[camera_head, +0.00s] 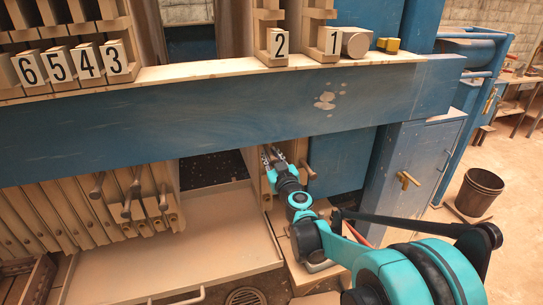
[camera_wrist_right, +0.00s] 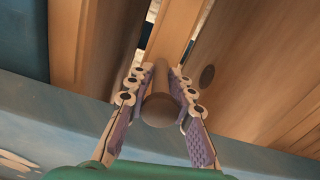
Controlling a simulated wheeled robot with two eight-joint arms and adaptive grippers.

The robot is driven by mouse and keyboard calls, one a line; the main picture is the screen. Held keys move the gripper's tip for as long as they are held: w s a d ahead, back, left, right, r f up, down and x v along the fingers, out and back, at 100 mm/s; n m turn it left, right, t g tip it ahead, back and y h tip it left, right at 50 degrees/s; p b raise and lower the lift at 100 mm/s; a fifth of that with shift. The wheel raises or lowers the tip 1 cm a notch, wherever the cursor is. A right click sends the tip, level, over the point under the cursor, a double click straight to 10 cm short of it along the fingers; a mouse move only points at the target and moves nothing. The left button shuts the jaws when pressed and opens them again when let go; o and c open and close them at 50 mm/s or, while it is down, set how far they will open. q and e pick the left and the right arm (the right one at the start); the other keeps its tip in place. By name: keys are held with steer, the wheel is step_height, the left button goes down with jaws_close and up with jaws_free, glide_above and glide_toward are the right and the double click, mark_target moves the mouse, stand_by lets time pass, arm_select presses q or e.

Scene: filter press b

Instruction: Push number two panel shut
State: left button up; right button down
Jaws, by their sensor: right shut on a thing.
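The number two panel (camera_head: 278,42) is a tan upright plate with a "2" label, standing just left of the number one panel (camera_head: 332,40) with a narrow gap between them. A wide gap lies between it and the number three panel (camera_head: 116,58) at left. My right gripper (camera_head: 270,158) reaches under the blue beam to the lower part of the number two panel. In the right wrist view, its fingers (camera_wrist_right: 158,100) are shut on a brown round-ended handle (camera_wrist_right: 160,108) that sticks out from a panel edge. My left gripper is out of view.
The blue beam (camera_head: 230,105) crosses in front of the panels. Several panels with handles (camera_head: 130,205) stand at lower left. Another handle (camera_head: 308,170) is just right of my gripper. A tan tray (camera_head: 190,250) lies below. A bin (camera_head: 478,192) stands at far right.

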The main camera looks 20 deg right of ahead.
steer(key=s+a, duration=0.1)
steer(key=a, duration=2.9)
steer(key=shift+p, duration=0.35)
steer(key=c, duration=1.8)
jaws_free()
steer(key=o, duration=0.3)
steer(key=shift+a, duration=0.2)
steer(key=shift+d, duration=0.1)
steer(key=shift+d, duration=0.1)
steer(key=s, duration=1.2)
steer(key=shift+d, duration=0.2)
